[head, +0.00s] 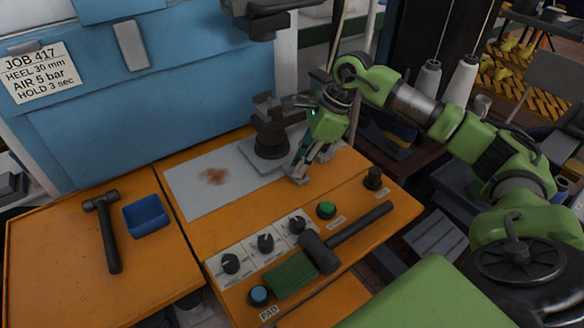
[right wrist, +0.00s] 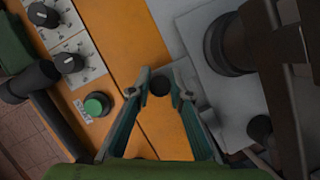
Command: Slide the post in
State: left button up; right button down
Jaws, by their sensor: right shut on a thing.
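My right gripper (head: 299,176) reaches down over the front edge of the grey plate (head: 188,192), to the front right of the dark upright fixture (head: 271,142). In the right wrist view its two green-grey fingers (right wrist: 156,90) are shut on a small dark round piece (right wrist: 159,86), seen end-on, which I take to be the post. Its length is hidden, and the head view does not show it clearly. The fixture's dark round column also shows in the right wrist view (right wrist: 229,45), apart from the fingertips. My left gripper is out of view.
The orange bench's front panel carries dials (head: 265,243), a green button (head: 326,209) and a dark knob (head: 373,178). A mallet (head: 345,237) and green pad (head: 291,276) lie there. A hammer (head: 108,230) and blue tray (head: 146,215) are left. A dark press part (head: 265,20) hangs above.

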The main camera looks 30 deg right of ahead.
jog(key=shift+w+d+r, duration=0.1)
jog(key=shift+d, duration=0.15)
jog(key=c, duration=1.9)
grip_release()
jog(key=shift+d, duration=0.1)
jog(key=v, duration=1.2)
